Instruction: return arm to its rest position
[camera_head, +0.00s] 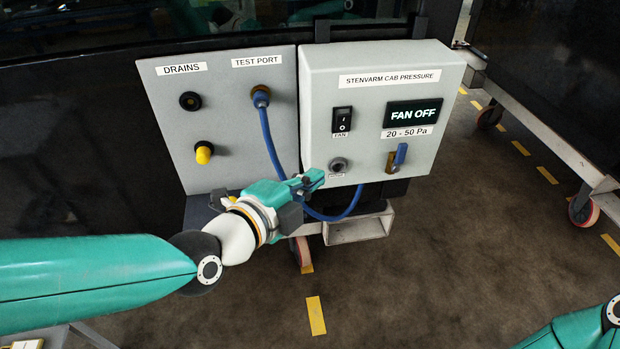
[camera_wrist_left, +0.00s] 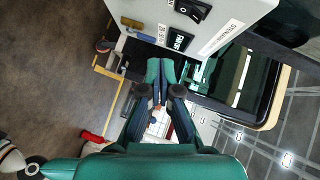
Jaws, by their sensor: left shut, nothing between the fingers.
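My left arm reaches in from the left in the head view. Its teal gripper (camera_head: 312,180) is just in front of the lower left edge of the grey cab pressure box (camera_head: 350,80). In the left wrist view the two fingers (camera_wrist_left: 160,72) are together, with nothing between them. Whether the fingertips touch the box cannot be told. Part of my right arm shows at the bottom right corner of the head view; its gripper is out of view.
A blue hose (camera_head: 268,135) hangs from the test port and passes behind my left gripper. The drains panel (camera_head: 225,135) has a black and a yellow plug. The display reads FAN OFF. A wheeled trolley frame (camera_head: 550,135) stands at right. The floor (camera_head: 450,260) between is clear.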

